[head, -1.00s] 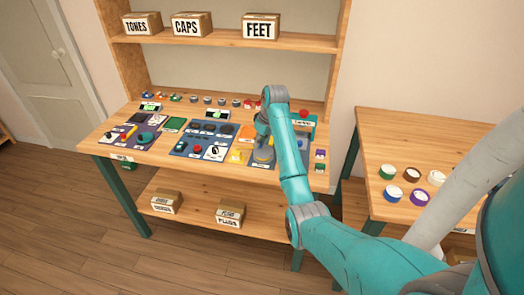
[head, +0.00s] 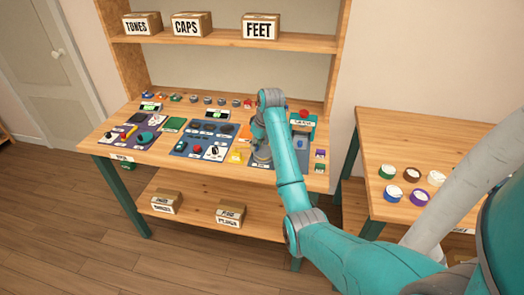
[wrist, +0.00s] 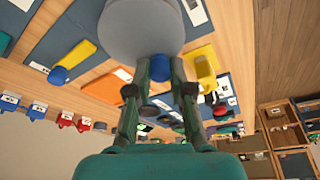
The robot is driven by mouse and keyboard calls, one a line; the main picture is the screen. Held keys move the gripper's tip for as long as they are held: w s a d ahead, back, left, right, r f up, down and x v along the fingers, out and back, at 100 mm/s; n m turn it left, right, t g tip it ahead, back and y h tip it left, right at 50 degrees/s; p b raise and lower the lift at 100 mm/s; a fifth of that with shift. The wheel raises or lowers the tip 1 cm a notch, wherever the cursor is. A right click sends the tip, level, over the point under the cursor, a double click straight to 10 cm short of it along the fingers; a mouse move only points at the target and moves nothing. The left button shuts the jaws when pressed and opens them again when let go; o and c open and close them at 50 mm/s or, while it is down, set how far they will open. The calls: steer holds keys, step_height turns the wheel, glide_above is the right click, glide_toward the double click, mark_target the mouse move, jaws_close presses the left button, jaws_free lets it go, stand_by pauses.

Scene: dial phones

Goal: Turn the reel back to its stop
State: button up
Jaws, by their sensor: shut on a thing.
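My gripper (head: 262,158) is down over the blue panel (head: 284,163) at the right part of the workbench. In the head view my arm and gripper cover most of the reel. Its stop cannot be made out.
A yellow block (head: 236,157) and a panel with dials (head: 205,149) lie just left of my gripper. A teal box with a red button (head: 303,118) stands behind it. Coloured rolls (head: 390,172) sit on the side table at right. Boxes (head: 261,27) stand on the shelf.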

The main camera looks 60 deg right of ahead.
mark_target(261, 155)
steer(key=shift+s+a, duration=0.35)
steer(key=shift+a, duration=0.05)
steer(key=shift+s+a, duration=0.3)
steer(key=shift+s, duration=0.15)
steer(key=shift+s+d, duration=0.15)
steer(key=shift+s, duration=0.85)
steer(key=o, duration=0.6)
steer(key=shift+s, duration=0.1)
